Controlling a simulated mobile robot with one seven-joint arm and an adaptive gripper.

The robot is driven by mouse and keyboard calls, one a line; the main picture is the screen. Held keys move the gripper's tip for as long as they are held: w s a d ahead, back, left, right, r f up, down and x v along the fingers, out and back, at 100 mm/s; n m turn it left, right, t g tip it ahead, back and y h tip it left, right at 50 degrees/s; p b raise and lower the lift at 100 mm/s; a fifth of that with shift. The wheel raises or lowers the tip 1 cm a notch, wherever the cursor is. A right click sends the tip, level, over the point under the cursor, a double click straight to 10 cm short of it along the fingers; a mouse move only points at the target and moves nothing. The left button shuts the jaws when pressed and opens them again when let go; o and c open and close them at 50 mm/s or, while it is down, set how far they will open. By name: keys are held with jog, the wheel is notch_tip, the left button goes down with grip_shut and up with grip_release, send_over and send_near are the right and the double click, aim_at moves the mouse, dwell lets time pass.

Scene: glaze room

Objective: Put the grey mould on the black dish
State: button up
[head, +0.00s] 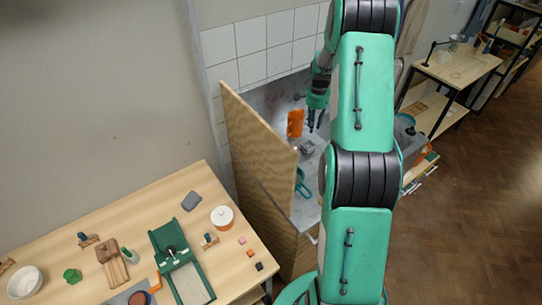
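My gripper (315,127) reaches down over the grey worktop behind the slanted wooden panel. Its two dark fingers look apart, with nothing seen between them. A small grey, box-like piece (307,147), which looks like the grey mould, sits on the worktop just below and left of the fingertips, apart from them. I cannot make out a black dish; my arm covers part of the worktop's right side.
An orange item (295,122) stands left of my gripper, and a teal item (302,185) lies nearer. The wooden panel (258,140) edges the worktop's left. The wooden table (130,205) holds a grey block (191,201), a lidded white pot (222,217) and a green tray (181,262).

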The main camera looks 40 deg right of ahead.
jog(key=s+a+r+n+t+h, duration=0.1)
jog(key=s+a+r+n, duration=0.25)
jog(key=a+r, duration=1.15)
jog(key=s+a+r+n+t, duration=0.1)
jog(key=s+a+r+n, duration=0.3)
jog(key=a+r, duration=1)
jog(key=s+a+r+n+t, duration=0.2)
jog(key=s+a+r+n, duration=0.35)
jog(key=s+a, duration=0.6)
jog(key=s+a+n+t+y, duration=0.1)
jog(key=s+a+n, duration=0.3)
jog(key=s+a, duration=0.5)
jog(key=s, duration=0.4)
jog(key=shift+s+a+r+n, duration=0.15)
jog(key=shift+a+r+n, duration=0.05)
jog(key=shift+n, duration=0.1)
notch_tip(320, 180, down, 14)
jog(key=b, duration=1.4)
